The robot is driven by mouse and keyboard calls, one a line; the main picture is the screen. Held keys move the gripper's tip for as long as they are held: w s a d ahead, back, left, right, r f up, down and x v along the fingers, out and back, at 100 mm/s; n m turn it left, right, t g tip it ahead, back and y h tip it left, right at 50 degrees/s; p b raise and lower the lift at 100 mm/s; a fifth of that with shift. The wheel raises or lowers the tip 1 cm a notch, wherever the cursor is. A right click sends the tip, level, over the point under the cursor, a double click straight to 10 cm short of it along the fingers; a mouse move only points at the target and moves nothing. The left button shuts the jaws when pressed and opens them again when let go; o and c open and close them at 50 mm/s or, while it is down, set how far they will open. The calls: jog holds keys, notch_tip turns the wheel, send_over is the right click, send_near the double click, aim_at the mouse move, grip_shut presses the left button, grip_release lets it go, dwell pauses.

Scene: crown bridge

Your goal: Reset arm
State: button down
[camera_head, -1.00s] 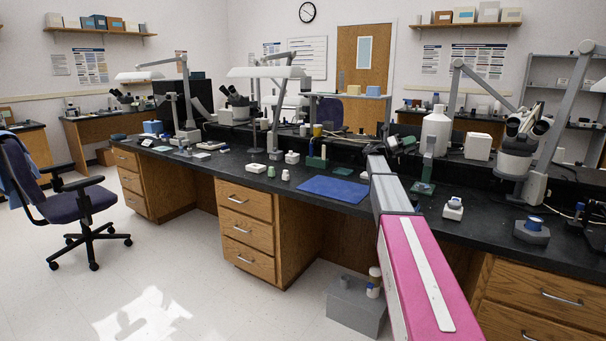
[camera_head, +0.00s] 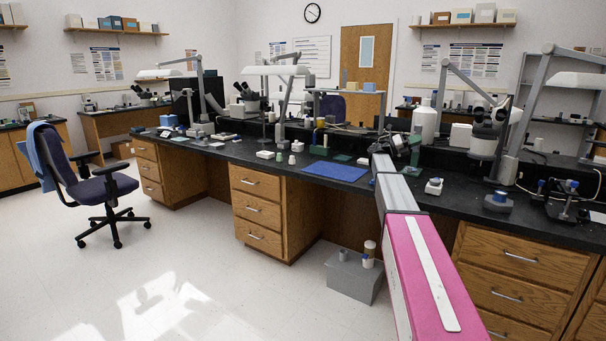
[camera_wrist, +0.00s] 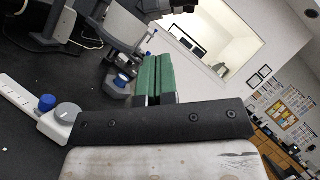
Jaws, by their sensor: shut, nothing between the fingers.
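My gripper (camera_wrist: 157,76) shows in the wrist view as two green fingers side by side, shut with nothing between them. It points over the dark benchtop, apart from the things there. In the head view, my pink and grey arm reaches forward over the black bench (camera_head: 270,159); the fingers are hard to tell apart from the clutter at its far end.
A blue mat (camera_head: 335,172) and small containers lie left of my arm. A microscope (camera_head: 487,138), a white bottle (camera_head: 424,124) and a blue-topped grey block (camera_head: 498,201) stand to the right. A grey box (camera_head: 353,277) is on the floor. The floor at front left is clear.

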jog(key=s+a+f+m+t+y, duration=0.1)
jog(key=s+a+f+m+y, duration=0.25)
jog(key=s+f, duration=0.5)
jog(key=s+a+f+m+t+y, duration=0.1)
jog(key=s+a+f+m+y, duration=0.3)
jog(key=f, duration=0.8)
jog(key=s+a+f+m+t+y, duration=0.2)
jog(key=s+a+f+m+y, duration=0.15)
jog(key=s+f, duration=0.6)
jog(key=s+a+f+m+y, duration=0.5)
jog(key=s+a+f+m, duration=0.2)
jog(key=s+a+m, duration=0.1)
jog(key=s+a+f+m+y, duration=0.6)
jog(key=s+a+f+m, duration=0.1)
jog(key=s+a, duration=0.3)
jog(key=shift+s+f+m+g, duration=0.2)
jog(key=shift+s+m+g, duration=0.2)
jog(key=shift+s, duration=0.5)
